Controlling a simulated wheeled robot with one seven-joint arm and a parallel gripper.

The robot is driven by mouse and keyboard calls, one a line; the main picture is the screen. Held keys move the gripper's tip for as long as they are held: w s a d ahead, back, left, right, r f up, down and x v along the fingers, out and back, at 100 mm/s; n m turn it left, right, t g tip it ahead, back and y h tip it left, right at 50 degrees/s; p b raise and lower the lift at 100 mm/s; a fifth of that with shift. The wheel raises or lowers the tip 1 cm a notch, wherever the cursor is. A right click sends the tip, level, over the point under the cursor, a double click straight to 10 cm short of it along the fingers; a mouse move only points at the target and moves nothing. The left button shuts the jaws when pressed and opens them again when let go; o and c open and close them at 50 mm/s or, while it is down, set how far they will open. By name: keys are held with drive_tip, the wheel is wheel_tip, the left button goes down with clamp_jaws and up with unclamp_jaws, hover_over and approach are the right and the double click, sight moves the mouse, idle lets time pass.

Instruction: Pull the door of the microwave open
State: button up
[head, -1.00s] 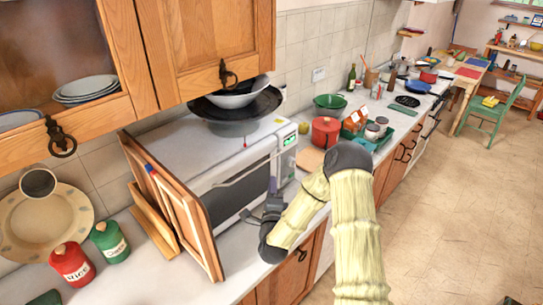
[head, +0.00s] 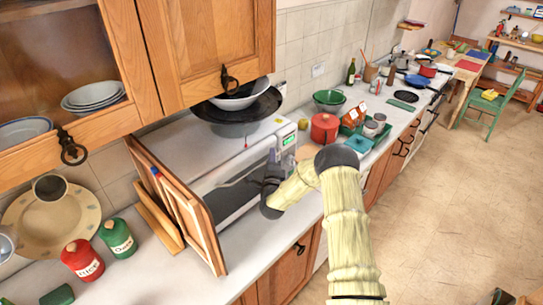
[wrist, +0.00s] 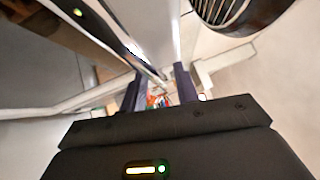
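The microwave (head: 178,148) is a white box on the counter, with a dark front and a green-lit control panel (head: 288,148) at its right end. Its door (head: 232,194) looks shut, though my gripper hides part of it. My gripper (head: 272,162) is at the right part of the door, close to the front. In the wrist view, the two dark fingers of my gripper (wrist: 158,88) stand apart. The microwave front (wrist: 95,45) slants down towards the gap between them. I cannot tell whether a finger touches the handle.
A wooden panel (head: 182,205) leans at the microwave's left end. A dark pan and white bowl (head: 240,100) sit on top. A red pot (head: 324,128) stands right of it. Red (head: 82,260) and green (head: 117,239) canisters are at left. The floor (head: 440,220) is clear.

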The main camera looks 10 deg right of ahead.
drive_tip(key=shift+w, duration=0.1)
drive_tip(key=shift+c, duration=0.4)
clamp_jaws()
